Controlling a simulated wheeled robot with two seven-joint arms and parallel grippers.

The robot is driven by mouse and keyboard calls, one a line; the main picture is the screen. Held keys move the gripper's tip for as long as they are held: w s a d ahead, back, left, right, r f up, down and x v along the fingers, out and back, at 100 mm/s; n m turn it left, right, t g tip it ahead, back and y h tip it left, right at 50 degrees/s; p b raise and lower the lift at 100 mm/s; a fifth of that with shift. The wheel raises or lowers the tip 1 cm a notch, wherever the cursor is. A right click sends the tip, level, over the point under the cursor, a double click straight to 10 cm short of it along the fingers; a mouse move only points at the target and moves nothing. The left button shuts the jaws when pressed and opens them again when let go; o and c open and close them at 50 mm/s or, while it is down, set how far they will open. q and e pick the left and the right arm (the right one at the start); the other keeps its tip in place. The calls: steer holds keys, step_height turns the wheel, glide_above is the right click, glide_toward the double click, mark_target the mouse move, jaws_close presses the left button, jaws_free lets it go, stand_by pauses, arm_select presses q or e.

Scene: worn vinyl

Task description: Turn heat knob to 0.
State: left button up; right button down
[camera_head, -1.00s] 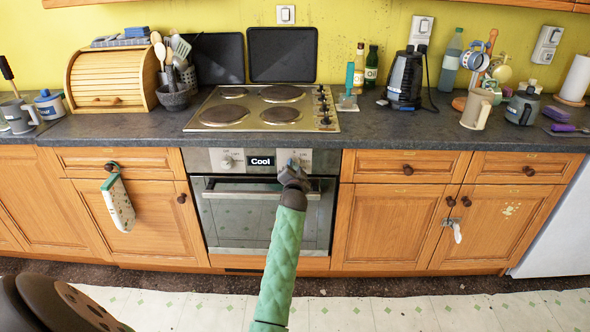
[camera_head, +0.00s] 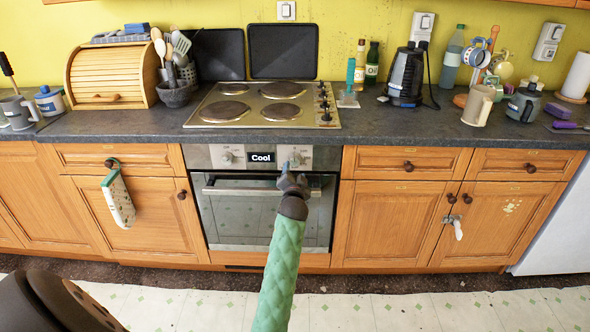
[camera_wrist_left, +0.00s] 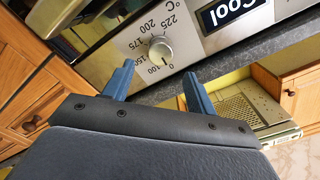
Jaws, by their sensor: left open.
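The heat knob (camera_wrist_left: 160,50) is a pale round knob with a temperature scale printed around it, from 0 up past 225 °C. It sits on the steel oven panel, next to the "Cool" display (camera_wrist_left: 232,14), and is the right knob (camera_head: 295,160) in the head view. I cannot tell which number it points to. My left gripper (camera_head: 291,172) is just in front of and below the knob. In the wrist view its blue fingers (camera_wrist_left: 159,70) are open and empty, with the knob beyond the gap between them, apart from it. My right gripper is not in view.
A second knob (camera_head: 227,158) is left of the display. The oven handle (camera_head: 245,190) runs across the door below the panel. The worktop (camera_head: 400,122) edge and hob (camera_head: 262,105) are above. An oven glove (camera_head: 118,200) hangs at the left.

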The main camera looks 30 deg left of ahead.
arm_select(q)
steer(key=shift+v, duration=1.3)
